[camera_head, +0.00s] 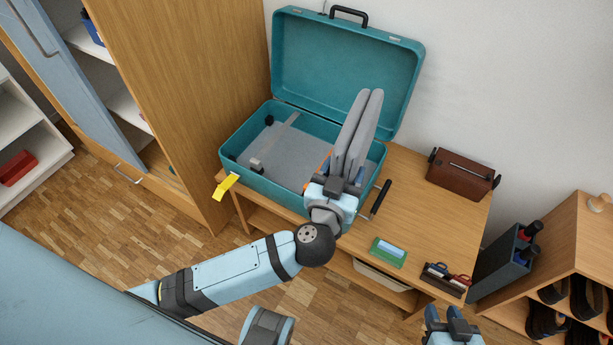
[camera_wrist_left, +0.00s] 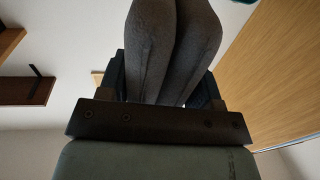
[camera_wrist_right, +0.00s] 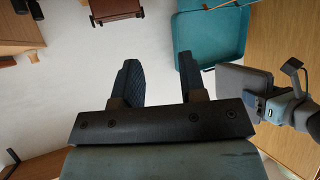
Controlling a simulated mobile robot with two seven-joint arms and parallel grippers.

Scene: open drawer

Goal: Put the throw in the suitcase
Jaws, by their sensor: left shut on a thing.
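The throw (camera_head: 357,135) is a grey folded cloth, upright, with two thick layers side by side. My left gripper (camera_head: 338,186) is shut on its lower end and holds it over the right part of the suitcase. The throw also fills the upper middle of the left wrist view (camera_wrist_left: 172,50). The teal suitcase (camera_head: 272,189) stands open on the wooden table, its lid (camera_head: 340,62) raised at the back. The throw and gripper hide its right interior. My right gripper (camera_wrist_right: 158,85) is open and empty, low at the right in the head view (camera_head: 450,326), away from the suitcase.
On the table (camera_head: 425,215) are a brown bag (camera_head: 463,176), a green box (camera_head: 387,252) and a dark tray (camera_head: 445,280) with small items. A yellow tag (camera_head: 226,187) hangs at the suitcase's left front. A wooden wardrobe (camera_head: 195,80) stands close at left, shelves at right.

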